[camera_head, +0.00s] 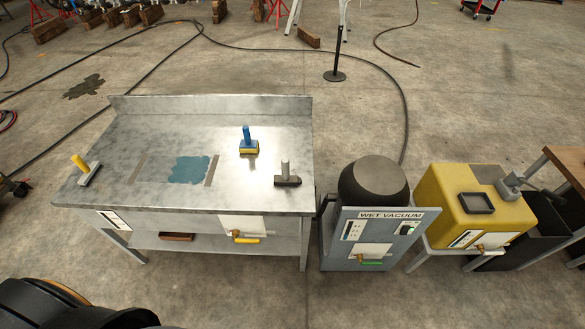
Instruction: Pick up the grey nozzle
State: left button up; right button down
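A nozzle with a grey upright tube and a wide, dark brownish-grey foot (287,175) stands near the right end of the metal workbench (120,150). It looks like the grey nozzle. Two similar pieces stand on the bench: one with a blue tube and yellow foot (248,141) behind and left of it, and one with a tilted yellow tube and grey foot (86,172) at the left end. Neither of my grippers is in view.
A blue patch (188,170) lies between two brown strips on the bench. Right of the bench stand a wet vacuum (374,215) with a dark drum and a yellow machine (470,205). A brown block (177,237) lies on the lower shelf. Cables cross the floor behind.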

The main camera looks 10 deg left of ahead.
aim_at(284, 179)
jog(key=i+j+z, duration=0.2)
jog(key=j+z, duration=0.2)
jog(key=j, duration=0.25)
jog(key=i+j+z, duration=0.2)
jog(key=j, duration=0.15)
jog(key=j+z, duration=0.2)
jog(key=j, duration=0.15)
jog(key=k+j+u, duration=0.15)
jog(key=i+l+z, duration=0.1)
jog(key=i+l, duration=0.05)
